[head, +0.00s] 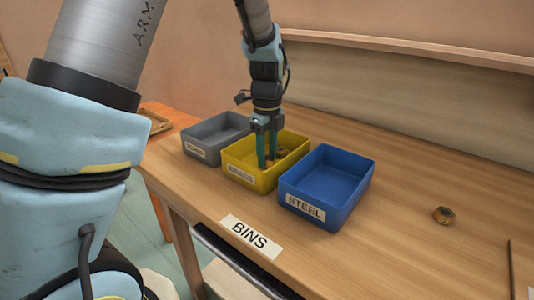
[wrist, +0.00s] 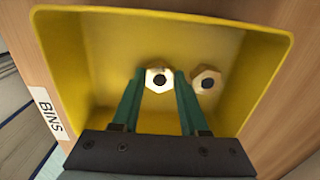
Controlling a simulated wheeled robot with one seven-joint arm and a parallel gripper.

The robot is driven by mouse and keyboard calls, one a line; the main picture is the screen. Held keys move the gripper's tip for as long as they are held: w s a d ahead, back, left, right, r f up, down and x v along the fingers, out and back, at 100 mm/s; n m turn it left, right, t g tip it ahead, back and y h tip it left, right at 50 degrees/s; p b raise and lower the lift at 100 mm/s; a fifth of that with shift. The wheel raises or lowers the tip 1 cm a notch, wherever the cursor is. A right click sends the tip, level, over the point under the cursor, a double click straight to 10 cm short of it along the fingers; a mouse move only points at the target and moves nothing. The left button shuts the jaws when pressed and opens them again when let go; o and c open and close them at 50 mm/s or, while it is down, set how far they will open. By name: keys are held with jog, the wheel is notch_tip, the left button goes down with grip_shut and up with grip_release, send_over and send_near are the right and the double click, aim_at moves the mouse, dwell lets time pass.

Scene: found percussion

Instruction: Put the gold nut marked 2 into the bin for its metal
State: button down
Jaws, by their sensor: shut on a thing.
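My gripper (head: 267,160) points down into the yellow bin (head: 245,182), its fingers inside the walls. In the wrist view its green fingers (wrist: 159,78) are closed on a gold nut (wrist: 159,88), which sits between the fingertips. I cannot read a mark on it. A second, duller gold nut (wrist: 206,70) lies in the yellow bin (wrist: 100,50) just right of the right finger. In the head view, a nut (head: 281,152) shows in the bin right of the fingers; the held nut is hidden. I cannot tell whether the held nut touches the floor.
A grey bin (head: 215,132) stands left of the yellow one, and a blue bin (head: 322,190) labelled STEEL stands right. A brownish-gold nut (head: 443,215) lies on the table at right. A BINS label (head: 250,236) lies in front. The table right of the blue bin is mostly clear.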

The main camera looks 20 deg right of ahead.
aim_at(267, 158)
jog(key=c, duration=0.7)
grip_release()
jog(key=shift+f, duration=0.15)
notch_tip(267, 158, up, 12)
jog(key=b, duration=0.1)
jog(key=a+f+n, duration=0.2)
jog(key=a+n, duration=0.5)
jog(key=a, duration=0.1)
jog(key=a+f+n, duration=0.3)
jog(key=a+n, duration=0.4)
jog(key=a, duration=0.1)
jog(key=a+f+n+t, duration=0.1)
jog(key=a+f+n, duration=0.1)
jog(key=a+n, duration=0.5)
jog(key=shift+s+a+f+n, duration=0.1)
jog(key=shift+a+f+n, duration=0.05)
jog(key=shift+a, duration=0.25)
jog(key=shift+s+a+f+n, duration=0.1)
jog(key=shift+a+n, duration=0.05)
jog(key=shift+a, duration=0.2)
jog(key=s+a+f+n, duration=0.2)
jog(key=s+a+n, duration=0.2)
jog(key=a+n, duration=0.2)
jog(key=shift+f+n+t, duration=0.15)
jog(key=shift+n+t, duration=0.15)
jog(key=shift+n, duration=0.4)
